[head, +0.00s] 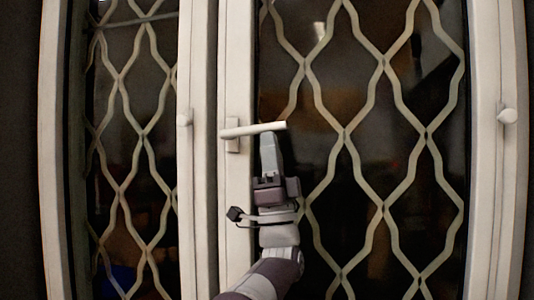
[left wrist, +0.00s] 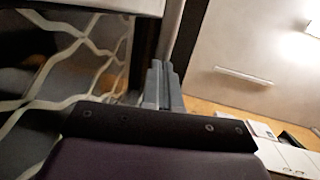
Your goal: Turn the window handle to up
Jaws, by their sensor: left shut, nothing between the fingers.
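The white window handle (head: 254,129) is on the window's middle frame in the head view. Its lever lies nearly level, pointing right, with the free end slightly raised. My left gripper (head: 267,140) is shut and empty, pointing up from below, with its tips just under the lever right of the pivot. I cannot tell whether they touch it. In the left wrist view the shut fingers (left wrist: 163,85) show side by side, and I cannot make out the handle clearly there. My right gripper is in neither view.
Wavy metal bars (head: 345,134) show behind the dark glass of both panes. The left wrist view shows a pale panel (left wrist: 245,50) and white objects (left wrist: 285,157) at lower right.

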